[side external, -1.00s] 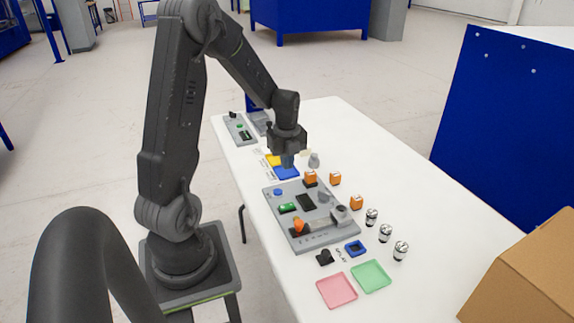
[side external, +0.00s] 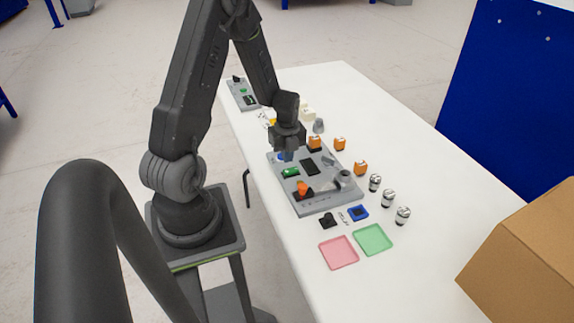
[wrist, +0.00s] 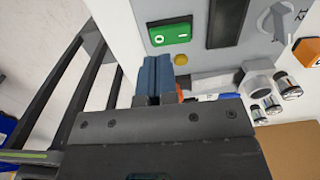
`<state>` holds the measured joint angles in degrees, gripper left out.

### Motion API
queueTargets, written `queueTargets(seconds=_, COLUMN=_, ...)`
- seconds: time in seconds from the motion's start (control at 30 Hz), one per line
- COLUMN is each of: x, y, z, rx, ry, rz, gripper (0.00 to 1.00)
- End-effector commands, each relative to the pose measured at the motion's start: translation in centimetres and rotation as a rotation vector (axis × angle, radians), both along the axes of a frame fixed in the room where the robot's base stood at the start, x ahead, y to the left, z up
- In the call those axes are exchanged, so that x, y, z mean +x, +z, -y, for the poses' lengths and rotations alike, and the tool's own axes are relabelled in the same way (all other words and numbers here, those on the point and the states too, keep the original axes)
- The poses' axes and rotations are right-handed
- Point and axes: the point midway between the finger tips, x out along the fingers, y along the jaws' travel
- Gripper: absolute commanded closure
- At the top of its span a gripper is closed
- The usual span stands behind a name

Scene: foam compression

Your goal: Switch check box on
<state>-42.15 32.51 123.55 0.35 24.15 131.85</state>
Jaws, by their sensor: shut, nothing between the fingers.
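A grey panel (side external: 325,203) lies on the white table. It carries a green rocker switch (side external: 290,172), which also shows in the wrist view (wrist: 170,33) with white marks on its face. No thing clearly labelled as a check box can be made out. My gripper (side external: 287,157) is over the panel's left back part, just behind the green switch in the side view. In the wrist view its blue fingertips (wrist: 158,66) are together, empty, and just below the switch in the picture. Whether they touch the panel cannot be told.
The panel also holds a black rectangle (side external: 311,167), an orange part (side external: 304,188) and a grey knob (wrist: 275,17). Orange blocks (side external: 361,168) and silver-black cylinders (side external: 388,198) stand to its right. Pink (side external: 338,253) and green (side external: 372,239) trays lie in front.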

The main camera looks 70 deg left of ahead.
Motion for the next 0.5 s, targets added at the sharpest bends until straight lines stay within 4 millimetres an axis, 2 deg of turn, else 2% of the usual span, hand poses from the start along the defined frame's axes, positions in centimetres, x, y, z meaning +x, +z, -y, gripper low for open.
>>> queueTargets(seconds=0.03, x=-0.1, y=-1.0, z=0.0, rx=-0.002, ry=0.0, rz=-0.003, gripper=1.0)
queueTargets(seconds=0.2, x=0.0, y=-3.1, z=0.0, rx=0.0, ry=0.0, rz=-0.002, gripper=1.0)
queueTargets(seconds=0.5, x=0.0, y=-4.1, z=-0.1, rx=0.002, ry=0.0, rz=0.0, gripper=1.0)
